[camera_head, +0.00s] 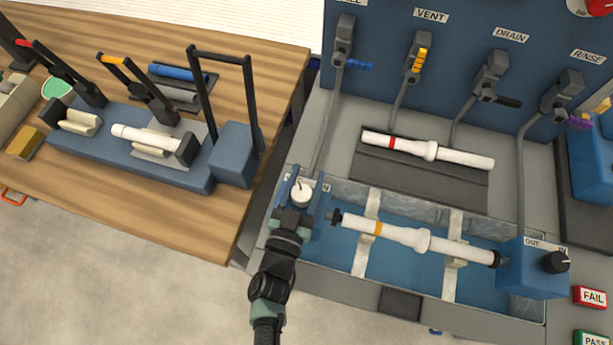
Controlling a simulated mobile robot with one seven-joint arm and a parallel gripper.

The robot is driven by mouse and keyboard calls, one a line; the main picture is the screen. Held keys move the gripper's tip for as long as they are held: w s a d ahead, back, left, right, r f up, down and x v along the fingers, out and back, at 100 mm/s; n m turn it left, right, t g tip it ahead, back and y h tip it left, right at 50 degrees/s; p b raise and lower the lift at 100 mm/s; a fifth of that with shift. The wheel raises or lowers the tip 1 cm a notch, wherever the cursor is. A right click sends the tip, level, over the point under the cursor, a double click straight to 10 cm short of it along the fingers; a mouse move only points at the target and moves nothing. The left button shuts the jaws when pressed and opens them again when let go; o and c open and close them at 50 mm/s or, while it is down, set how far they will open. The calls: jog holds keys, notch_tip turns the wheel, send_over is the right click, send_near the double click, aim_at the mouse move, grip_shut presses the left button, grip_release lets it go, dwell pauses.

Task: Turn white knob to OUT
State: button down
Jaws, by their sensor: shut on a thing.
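The white knob (301,195) sits on top of the blue block at the left end of the trough. My gripper (299,203) reaches it from the near side and is shut on it. A small dark mark shows on the knob's top; its exact heading is hard to read. The label behind the knob is mostly covered by my gripper, so OUT cannot be read there. A black knob (555,262) on the blue block at the right end has a label with OUT readable at its left.
A white pipe with a yellow band (397,236) lies across supports in the trough, between the end blocks. Another pipe with a red band (440,151) lies on a dark mat behind. Valves stand at the back panel. A wooden table (225,215) with a clamp fixture is at left.

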jog(key=shift+a+n+y, duration=0.1)
jog(key=shift+n+y, duration=0.2)
jog(key=shift+y, duration=0.1)
jog(key=shift+a+n+t+y+b, duration=0.2)
jog(key=shift+n+y+b, duration=0.15)
jog(key=shift+n+y, duration=0.55)
jog(key=shift+a+n+t+y+b, duration=0.2)
jog(key=shift+n+y+b, duration=0.25)
jog(key=shift+y, duration=0.85)
jog(key=shift+a+n+t+y+b, duration=0.1)
jog(key=shift+a+n+y+b, duration=0.15)
jog(key=shift+n+y, duration=0.7)
jog(key=shift+a+n+g+y+b, duration=0.2)
jog(key=shift+n+g+y, duration=0.15)
jog(key=shift+n+y, duration=0.8)
jog(key=shift+a+n+g+y+b, duration=0.15)
jog(key=shift+n+g+y, duration=0.3)
jog(key=shift+y, duration=1.25)
jog(key=shift+s+a+n+g+y, duration=0.1)
jog(key=shift+n+g+y, duration=0.2)
jog(key=shift+n+y, duration=0.3)
jog(key=shift+c, duration=1.4)
grip_release()
jog(key=b+v, duration=0.2)
jog(key=v, duration=1.1)
